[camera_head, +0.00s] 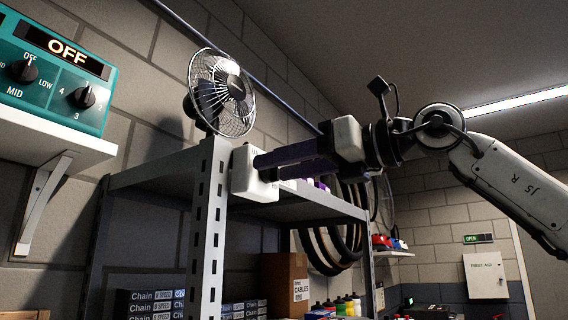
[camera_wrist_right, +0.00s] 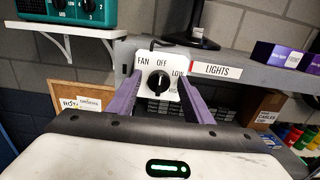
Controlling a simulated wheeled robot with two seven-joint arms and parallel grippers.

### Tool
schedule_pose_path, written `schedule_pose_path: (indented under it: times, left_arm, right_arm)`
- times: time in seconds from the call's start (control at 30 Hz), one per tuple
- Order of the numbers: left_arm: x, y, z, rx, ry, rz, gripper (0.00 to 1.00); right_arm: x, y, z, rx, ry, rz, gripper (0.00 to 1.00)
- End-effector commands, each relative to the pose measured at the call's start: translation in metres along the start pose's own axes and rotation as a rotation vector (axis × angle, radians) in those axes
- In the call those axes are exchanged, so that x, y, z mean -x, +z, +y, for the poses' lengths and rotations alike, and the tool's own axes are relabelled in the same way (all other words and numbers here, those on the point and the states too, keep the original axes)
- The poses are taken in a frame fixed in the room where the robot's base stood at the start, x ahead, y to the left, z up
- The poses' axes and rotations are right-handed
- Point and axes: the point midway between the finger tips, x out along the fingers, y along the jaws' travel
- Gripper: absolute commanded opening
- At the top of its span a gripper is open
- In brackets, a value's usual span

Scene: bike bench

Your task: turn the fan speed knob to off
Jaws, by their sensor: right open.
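The fan speed knob (camera_wrist_right: 158,84) is black and round, on a white plate (camera_wrist_right: 167,66) marked FAN, OFF, LOW and a partly hidden third setting. Its white pointer line appears to point up, near OFF. In the head view the white control box (camera_head: 247,184) is at the shelf's front post; its knob face is hidden there. My right gripper (camera_head: 260,167) is open, its purple fingers reaching the box. In the wrist view the fingers stand either side of the knob, apart from it. The fan (camera_head: 222,92) stands on the shelf top. My left gripper is out of view.
The metal shelf (camera_head: 216,200) has a LIGHTS label (camera_wrist_right: 215,70) right of the plate and a purple box (camera_wrist_right: 278,56) on top. A teal control box (camera_head: 55,75), its display reading OFF, sits on a wall shelf at left. Chain boxes and bottles stand below.

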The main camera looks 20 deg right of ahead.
Motion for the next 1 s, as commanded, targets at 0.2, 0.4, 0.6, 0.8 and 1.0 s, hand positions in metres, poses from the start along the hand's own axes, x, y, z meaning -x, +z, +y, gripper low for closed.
schedule_pose_path:
  times: [0.2, 0.4, 0.6, 0.8, 1.0]
  left_arm:
    - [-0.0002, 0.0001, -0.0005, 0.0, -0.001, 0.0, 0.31]
    - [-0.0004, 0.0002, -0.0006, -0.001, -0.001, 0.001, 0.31]
    - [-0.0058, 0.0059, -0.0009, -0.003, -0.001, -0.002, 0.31]
    - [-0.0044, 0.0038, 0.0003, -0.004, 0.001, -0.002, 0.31]
    - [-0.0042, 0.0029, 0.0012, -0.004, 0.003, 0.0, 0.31]
  right_arm:
    - [0.0, -0.0004, 0.0001, 0.0, 0.0, 0.001, 0.31]
    - [0.0001, -0.0004, 0.0001, -0.001, 0.0, 0.0, 0.06]
    - [-0.0006, -0.0026, 0.0002, -0.085, 0.001, 0.001, 0.06]
    - [0.0002, 0.0001, -0.0003, -0.103, 0.001, 0.0, 0.06]
    - [0.0003, 0.0001, -0.0003, -0.102, 0.0, 0.0, 0.46]
